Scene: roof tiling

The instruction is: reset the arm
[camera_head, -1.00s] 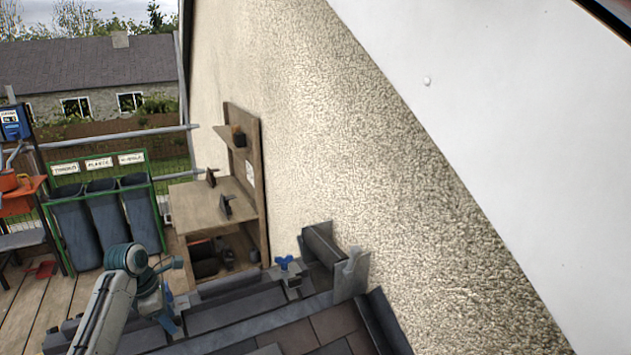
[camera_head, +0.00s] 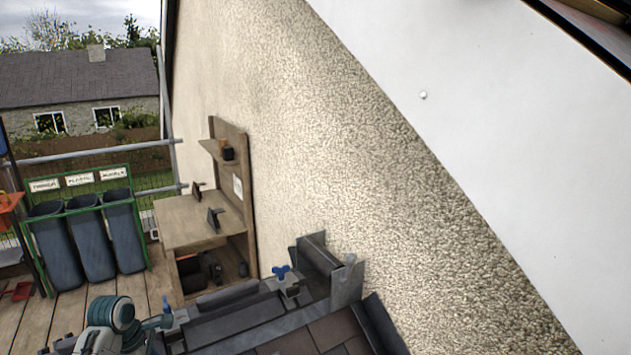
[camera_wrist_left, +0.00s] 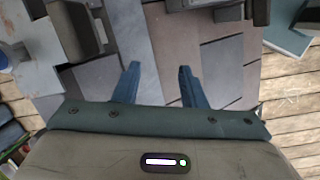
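My left arm comes in at the lower left of the head view, above the roof work. Its left gripper (camera_head: 167,312) shows only in part there, with blue finger parts. In the left wrist view the left gripper (camera_wrist_left: 158,73) has its two blue fingers spread apart, with nothing between them. Grey and brownish slates (camera_wrist_left: 215,55) lie beyond the fingertips. My right gripper is in neither view.
A tiled roof strip (camera_head: 310,338) with grey metal edging (camera_head: 347,285) meets the rough rendered wall (camera_head: 340,150). A blue-handled clamp (camera_head: 281,272) sits at its edge. A wooden workbench (camera_head: 185,222) and dark bins (camera_head: 92,240) stand on the plank deck (camera_head: 70,315).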

